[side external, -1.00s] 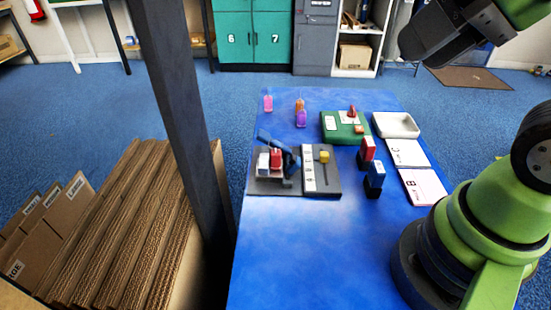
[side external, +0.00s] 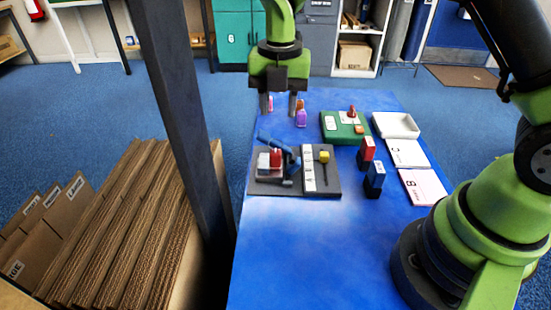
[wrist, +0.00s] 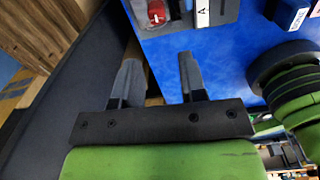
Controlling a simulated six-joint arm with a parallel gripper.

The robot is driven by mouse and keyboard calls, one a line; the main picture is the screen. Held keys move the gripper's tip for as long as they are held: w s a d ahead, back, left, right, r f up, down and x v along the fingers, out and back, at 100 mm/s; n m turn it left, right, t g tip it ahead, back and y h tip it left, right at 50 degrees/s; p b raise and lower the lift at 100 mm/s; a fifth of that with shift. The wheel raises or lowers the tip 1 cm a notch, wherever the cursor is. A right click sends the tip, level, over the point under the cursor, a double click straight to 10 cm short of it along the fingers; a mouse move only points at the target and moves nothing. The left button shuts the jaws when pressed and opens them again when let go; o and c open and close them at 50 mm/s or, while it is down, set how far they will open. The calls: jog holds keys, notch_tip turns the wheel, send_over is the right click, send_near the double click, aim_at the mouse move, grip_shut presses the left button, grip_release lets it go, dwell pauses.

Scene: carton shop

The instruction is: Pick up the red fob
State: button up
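A pinkish-red fob (side external: 270,104) stands at the far left of the blue table, partly covered by a finger of my gripper (side external: 281,108). An orange fob (side external: 300,104) and a purple fob (side external: 301,118) stand to its right. A red rounded piece (side external: 276,157) sits on the grey lever device; it also shows in the wrist view (wrist: 156,12). I cannot tell for certain which is the red fob. My gripper points down, open and empty, apparently above the table's far left; its fingers are apart in the wrist view (wrist: 160,62).
A dark post (side external: 185,110) and cardboard stacks (side external: 120,230) stand left of the table. The grey device (side external: 322,185), green board (side external: 345,130), white tray (side external: 395,125), red and blue blocks (side external: 375,178) and cards (side external: 423,187) occupy the middle and right. The near table is clear.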

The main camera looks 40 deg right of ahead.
send_over(275, 153)
jog(key=shift+n, duration=0.4)
jog(key=f, duration=0.5)
jog(key=shift+s+d, duration=0.1)
jog(key=shift+d, duration=0.1)
jog(key=shift+a+f, duration=0.2)
jog(key=shift+f, duration=2.8)
grip_shut()
